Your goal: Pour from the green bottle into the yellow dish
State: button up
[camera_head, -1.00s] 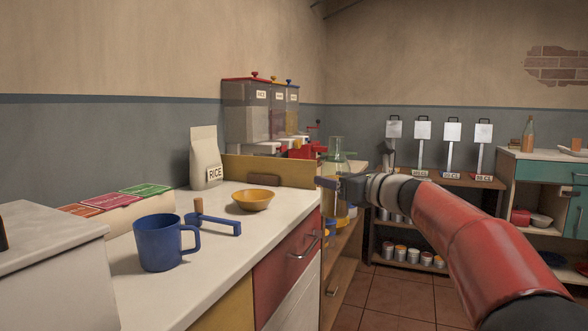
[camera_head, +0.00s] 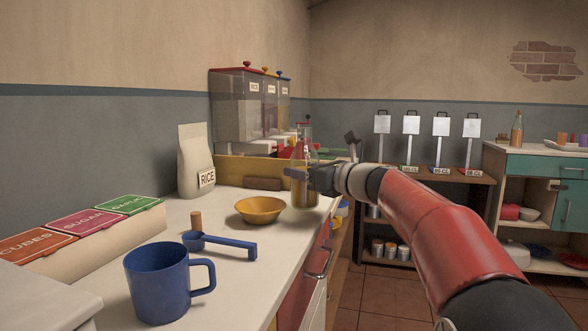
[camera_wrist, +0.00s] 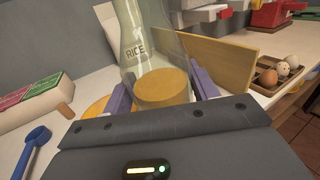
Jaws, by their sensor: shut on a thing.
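The green bottle (camera_head: 304,192) is clear, green-tinted glass with yellowish contents low inside. It stands upright in the grasp of my gripper (camera_head: 297,174), just right of the yellow dish, near the counter's right edge. The wrist view shows the bottle (camera_wrist: 146,52) between my purple fingers, with its contents at the bottom and its top out of frame. The yellow dish (camera_head: 260,210) is a shallow round bowl on the white counter. In the wrist view a part of the dish (camera_wrist: 96,108) shows left of the bottle, mostly hidden by my gripper.
A blue mug (camera_head: 158,285) and a blue scoop (camera_head: 225,244) are left of and nearer than the dish. A rice bag (camera_head: 194,160) and a yellow board (camera_head: 232,168) stand behind. An egg tray (camera_wrist: 268,76) shows at right in the wrist view.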

jog(key=shift+r+n, duration=0.45)
jog(key=shift+n, duration=0.45)
jog(key=shift+s+a+f, duration=0.1)
jog(key=shift+s+a, duration=0.15)
jog(key=shift+a, duration=0.05)
jog(key=n, duration=0.1)
jog(key=n+h+b, duration=0.1)
jog(key=n, duration=0.1)
jog(key=n+g+h, duration=0.1)
jog(key=shift+s+a+f+n, duration=0.1)
jog(key=shift+a+f+n, duration=0.1)
jog(key=shift+a+n, duration=0.1)
jog(key=shift+w+d+f+n+h+b, duration=0.25)
jog(key=shift+d+f+n+h+b, duration=0.25)
jog(key=shift+n+b, duration=0.4)
jog(key=shift+w+d+f+n+h+b, duration=0.25)
jog(key=shift+d+f+n+h+b, duration=0.25)
jog(key=shift+n+b, duration=0.45)
jog(key=shift+w+d+f+n+h+b, duration=0.1)
jog(key=shift+d+f+n+h+b, duration=0.35)
jog(key=shift+f+n+b, duration=0.35)
jog(key=shift+r, duration=0.3)
jog(key=shift+f+n+t+h, duration=0.3)
jog(key=shift+f+n, duration=0.1)
jog(key=shift+n, duration=0.15)
jog(key=shift+r+n+h, duration=0.25)
jog(key=shift+r+n, duration=0.1)
jog(key=shift+n, duration=0.35)
dwell(0.7)
